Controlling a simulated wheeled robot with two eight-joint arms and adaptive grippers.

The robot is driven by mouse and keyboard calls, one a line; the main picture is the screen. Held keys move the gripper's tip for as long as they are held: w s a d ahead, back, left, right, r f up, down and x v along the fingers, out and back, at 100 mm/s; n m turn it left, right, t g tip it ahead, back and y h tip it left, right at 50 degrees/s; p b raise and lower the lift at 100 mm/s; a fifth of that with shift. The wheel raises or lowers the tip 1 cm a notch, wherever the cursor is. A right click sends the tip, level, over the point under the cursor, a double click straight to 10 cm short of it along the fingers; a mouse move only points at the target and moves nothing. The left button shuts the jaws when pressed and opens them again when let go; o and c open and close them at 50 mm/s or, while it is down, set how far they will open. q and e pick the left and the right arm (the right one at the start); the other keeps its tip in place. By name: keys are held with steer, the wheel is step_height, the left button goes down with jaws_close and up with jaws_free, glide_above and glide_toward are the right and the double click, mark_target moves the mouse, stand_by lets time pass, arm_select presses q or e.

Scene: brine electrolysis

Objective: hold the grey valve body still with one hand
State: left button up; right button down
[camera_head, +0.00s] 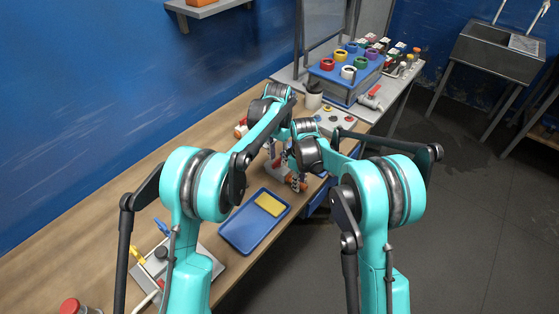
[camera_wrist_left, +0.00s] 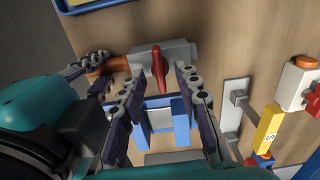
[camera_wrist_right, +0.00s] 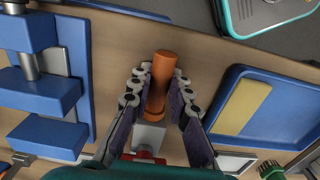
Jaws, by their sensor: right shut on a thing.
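The grey valve body (camera_wrist_left: 178,50) lies over the wooden bench, with a red handle (camera_wrist_left: 158,68) on it and an orange pipe end (camera_wrist_left: 108,66) at its left in the left wrist view. My right gripper (camera_wrist_right: 157,85) is shut on the orange pipe end, which shows between its fingers in the right wrist view; the grey valve body (camera_wrist_right: 149,136) is behind it, partly hidden. My left gripper (camera_wrist_left: 158,80) is open, its fingers spread either side of the red handle, with nothing seen clamped. In the head view my arms partly hide the valve.
A blue tray (camera_head: 236,238) with a yellow sponge-like block (camera_head: 269,204) lies beside the valve. A blue stand (camera_wrist_left: 183,120) is near the left fingers. A blue rack (camera_head: 340,88) with coloured rings stands at the far end. Bare bench (camera_head: 130,190) lies on the left.

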mark_target(278, 160)
arm_select(q)
step_height(278, 160, up, 11)
steer(key=shift+f, duration=0.2)
arm_select(e)
steer(key=c, duration=1.3)
jaws_free()
steer(key=shift+c, duration=0.2)
steer(key=shift+r, duration=0.15)
step_height(278, 160, up, 12)
